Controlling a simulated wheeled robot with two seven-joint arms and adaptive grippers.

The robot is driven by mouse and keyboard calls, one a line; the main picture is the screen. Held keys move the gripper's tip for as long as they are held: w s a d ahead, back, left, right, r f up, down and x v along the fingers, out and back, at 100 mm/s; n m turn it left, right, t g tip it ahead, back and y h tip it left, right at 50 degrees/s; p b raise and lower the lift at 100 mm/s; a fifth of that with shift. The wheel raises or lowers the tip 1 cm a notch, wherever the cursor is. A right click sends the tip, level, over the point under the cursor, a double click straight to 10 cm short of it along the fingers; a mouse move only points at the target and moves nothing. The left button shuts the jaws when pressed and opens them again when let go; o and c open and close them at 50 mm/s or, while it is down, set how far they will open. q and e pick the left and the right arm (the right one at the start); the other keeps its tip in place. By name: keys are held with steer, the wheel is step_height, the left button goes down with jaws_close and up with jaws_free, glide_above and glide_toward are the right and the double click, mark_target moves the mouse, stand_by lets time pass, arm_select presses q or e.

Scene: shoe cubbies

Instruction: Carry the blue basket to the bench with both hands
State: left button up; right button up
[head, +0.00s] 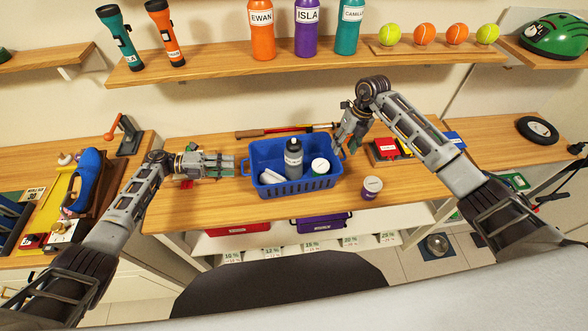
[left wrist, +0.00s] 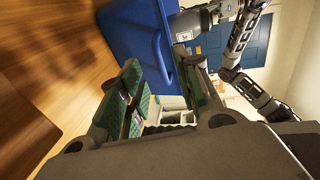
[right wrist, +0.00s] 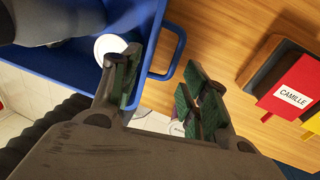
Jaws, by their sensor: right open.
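The blue basket (head: 297,187) stands upright on a wooden top (head: 215,205). It holds a dark grey bottle (head: 293,158), a white roll-like item (head: 271,177) and a white-lidded tub (head: 320,166). My left gripper (head: 236,164) is open at the basket's left end. In the left wrist view the basket's end and handle (left wrist: 158,50) lie just beyond the parted fingers (left wrist: 162,82). My right gripper (head: 342,146) is open above the basket's right end. In the right wrist view the right handle (right wrist: 180,52) shows near the gap between the fingertips (right wrist: 165,70). I cannot tell whether either gripper touches.
A small lidded jar (head: 371,187) stands right of the basket. A long-handled tool (head: 280,131) lies behind it. Red and yellow name-tagged items (head: 388,148) lie farther right. A shelf (head: 215,68) with bottles, torches and balls runs above. Red and purple bins (head: 322,222) sit below.

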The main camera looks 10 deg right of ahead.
mark_target(242, 165)
arm_select(q)
steer(key=shift+d+f, duration=0.25)
steer(key=shift+d, duration=1.05)
steer(key=shift+d+f, duration=0.25)
steer(key=shift+d, duration=1.05)
arm_select(e)
steer(key=shift+a+f, duration=0.25)
steer(key=shift+f, duration=1.05)
steer(key=shift+a+f, duration=0.25)
steer(key=shift+f, duration=1.05)
arm_select(q)
steer(key=shift+c, duration=0.2)
arm_select(e)
steer(key=shift+c, duration=0.3)
arm_select(q)
jaws_close()
arm_select(e)
steer(key=c, duration=0.7)
